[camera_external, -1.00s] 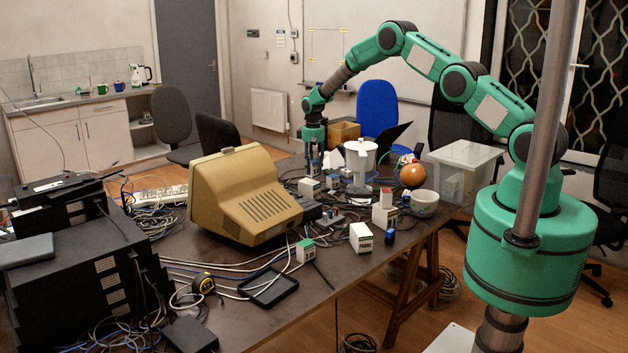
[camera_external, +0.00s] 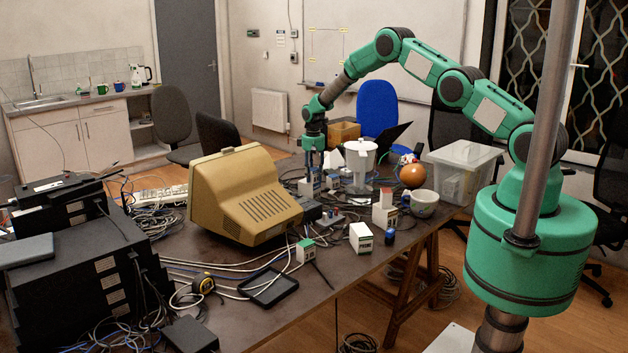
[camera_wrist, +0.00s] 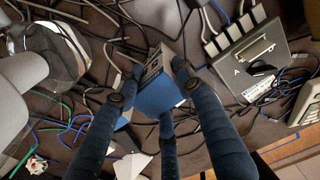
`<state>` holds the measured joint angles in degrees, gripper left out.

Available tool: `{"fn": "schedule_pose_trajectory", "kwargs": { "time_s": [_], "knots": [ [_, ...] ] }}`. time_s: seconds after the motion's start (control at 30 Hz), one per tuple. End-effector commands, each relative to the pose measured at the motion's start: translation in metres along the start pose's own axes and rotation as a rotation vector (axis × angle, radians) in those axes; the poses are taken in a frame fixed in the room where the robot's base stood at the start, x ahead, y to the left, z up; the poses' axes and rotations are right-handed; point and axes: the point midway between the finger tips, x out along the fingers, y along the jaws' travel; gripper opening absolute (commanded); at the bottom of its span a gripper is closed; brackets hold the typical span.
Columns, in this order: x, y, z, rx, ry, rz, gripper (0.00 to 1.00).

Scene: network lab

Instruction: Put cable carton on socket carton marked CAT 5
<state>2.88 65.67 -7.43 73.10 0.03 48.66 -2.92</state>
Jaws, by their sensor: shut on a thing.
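My gripper (camera_external: 312,177) points down at the far side of the table, behind the beige monitor. In the wrist view its dark blue fingers (camera_wrist: 157,98) are shut around a carton with a blue side and a pale printed face (camera_wrist: 160,92). In the external view this small white carton (camera_external: 308,188) is low, at table level; whether it touches the table cannot be told. Other small cartons stand nearer: a white one with dark print (camera_external: 360,238), a green-topped one (camera_external: 305,250) and a red-topped one (camera_external: 384,212). I cannot read a CAT 5 mark on any.
The beige monitor (camera_external: 240,195) stands left of my gripper. A white jug-like vessel (camera_external: 360,162), an orange ball (camera_external: 412,176), a cup (camera_external: 424,203) and a clear bin (camera_external: 462,172) stand to the right. Loose cables crowd the table. A grey box (camera_wrist: 250,60) lies close by.

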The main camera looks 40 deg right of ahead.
Motion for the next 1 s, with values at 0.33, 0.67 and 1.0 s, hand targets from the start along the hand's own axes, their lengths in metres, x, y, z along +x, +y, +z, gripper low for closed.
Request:
{"fn": "schedule_pose_trajectory", "kwargs": {
  "time_s": [0.33,0.67,1.0],
  "knots": [
    [0.001,0.0,0.0,0.0,0.0,0.0,0.56],
    [-0.006,0.0,0.0,0.0,0.001,0.0,0.56],
    [-0.046,0.0,-0.001,0.0,0.002,0.0,0.56]
  ]
}}
